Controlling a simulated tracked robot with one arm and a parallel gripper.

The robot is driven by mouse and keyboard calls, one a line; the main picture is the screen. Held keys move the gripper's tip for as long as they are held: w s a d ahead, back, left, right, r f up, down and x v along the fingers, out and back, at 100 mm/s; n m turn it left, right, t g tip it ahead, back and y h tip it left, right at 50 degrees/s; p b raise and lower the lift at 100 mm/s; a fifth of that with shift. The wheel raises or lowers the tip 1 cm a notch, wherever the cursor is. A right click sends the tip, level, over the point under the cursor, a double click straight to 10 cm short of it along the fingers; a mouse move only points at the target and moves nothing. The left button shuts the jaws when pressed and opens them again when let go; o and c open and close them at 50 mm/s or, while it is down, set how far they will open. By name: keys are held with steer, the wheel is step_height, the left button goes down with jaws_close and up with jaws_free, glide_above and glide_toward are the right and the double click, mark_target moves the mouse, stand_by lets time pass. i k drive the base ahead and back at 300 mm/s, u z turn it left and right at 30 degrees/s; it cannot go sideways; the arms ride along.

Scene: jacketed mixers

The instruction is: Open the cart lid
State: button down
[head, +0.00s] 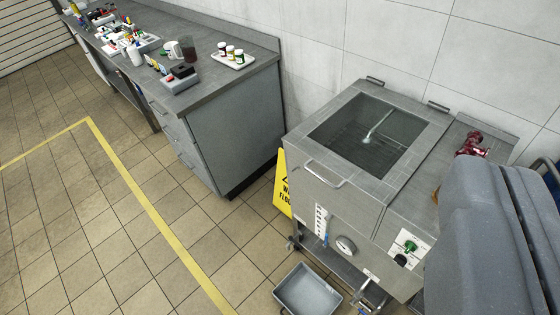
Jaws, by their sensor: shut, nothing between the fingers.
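The grey metal cart (310,200) stands against the tiled wall at the right of the head view. Its lid (315,148) lies flat and closed on top, with a dark glass window (368,135) in it. A bar handle (323,174) is on the lid's front edge, and two hinges (375,81) sit at the back edge by the wall. A pale stirrer-like rod (376,126) shows through the glass. My gripper is not visible. A large grey part of my arm fills the lower right and hides the cart's right end.
A dark red fitting (472,145) sits on the cart's right top. A gauge (345,245) and green knob (410,246) are on its front. A grey tray (307,290) is below, a yellow sign (283,183) beside it.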

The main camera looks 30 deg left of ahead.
mark_target(384, 191)
steer(key=k, duration=0.65)
steer(key=z, duration=0.2)
steer(key=i, duration=1.15)
steer(key=u, duration=0.45)
steer(key=i, duration=0.6)
steer(key=u, duration=0.55)
